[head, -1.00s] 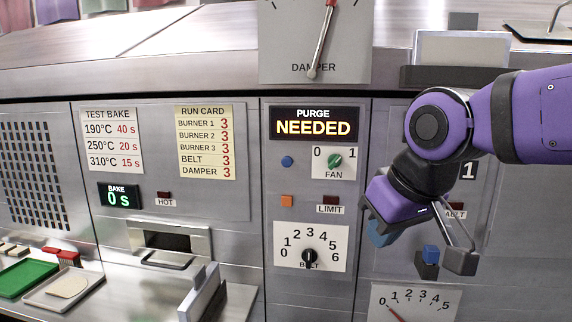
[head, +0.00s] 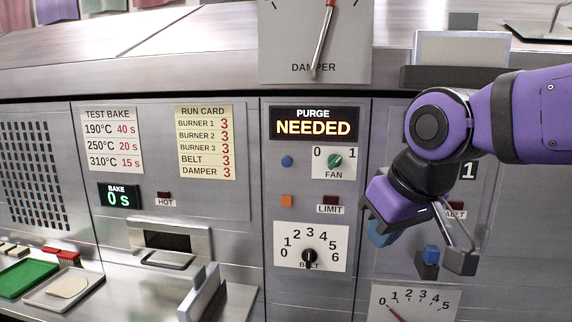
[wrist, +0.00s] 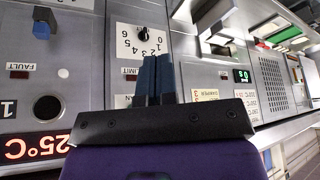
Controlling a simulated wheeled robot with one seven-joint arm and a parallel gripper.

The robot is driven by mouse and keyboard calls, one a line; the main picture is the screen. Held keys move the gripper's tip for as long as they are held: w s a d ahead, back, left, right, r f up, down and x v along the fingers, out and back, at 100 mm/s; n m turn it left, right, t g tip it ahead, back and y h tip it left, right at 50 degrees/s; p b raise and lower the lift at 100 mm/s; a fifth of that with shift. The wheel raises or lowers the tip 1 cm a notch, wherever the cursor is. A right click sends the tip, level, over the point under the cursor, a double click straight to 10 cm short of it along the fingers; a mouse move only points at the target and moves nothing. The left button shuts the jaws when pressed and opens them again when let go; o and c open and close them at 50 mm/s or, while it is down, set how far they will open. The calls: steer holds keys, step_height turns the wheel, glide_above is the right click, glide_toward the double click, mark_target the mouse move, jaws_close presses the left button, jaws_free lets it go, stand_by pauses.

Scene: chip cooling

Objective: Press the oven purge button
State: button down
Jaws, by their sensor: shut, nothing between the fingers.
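In the head view the purge display (head: 314,123) is lit and reads "PURGE NEEDED". My gripper (head: 380,236) is right of both buttons and of the belt dial, pointing down. In the wrist view its blue fingers (wrist: 156,60) are together and empty. The two buttons are not distinguishable there, behind the fingers and gripper body.
Beside the buttons are the green fan knob (head: 335,160), the dark limit lamp (head: 330,197) and the belt dial (head: 310,256). A blue-topped lever (head: 430,254) sticks out close to my gripper. The damper lever (head: 322,40) hangs above the display.

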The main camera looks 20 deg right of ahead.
mark_target(284, 164)
steer(key=w+a+n+t, duration=0.1)
steer(key=w+n+t, duration=0.3)
steer(key=w, duration=1.2)
steer(key=w+a+n+t+y, duration=0.1)
steer(key=w+n+t, duration=0.2)
steer(key=w+n, duration=0.8)
steer(key=w, duration=0.6)
steer(key=shift+a+n+t, duration=0.25)
steer(key=shift+n+t, duration=0.05)
steer(key=shift+t, duration=0.1)
steer(key=shift+w, duration=0.1)
steer(key=shift+w+d, duration=0.8)
steer(key=shift+w, duration=0.4)
steer(key=shift+w+d, duration=0.85)
steer(key=shift+w, duration=0.35)
steer(key=shift+w+d, duration=0.8)
steer(key=shift+w, duration=0.4)
steer(key=shift+w, duration=0.1)
steer(key=shift+w+d, duration=0.25)
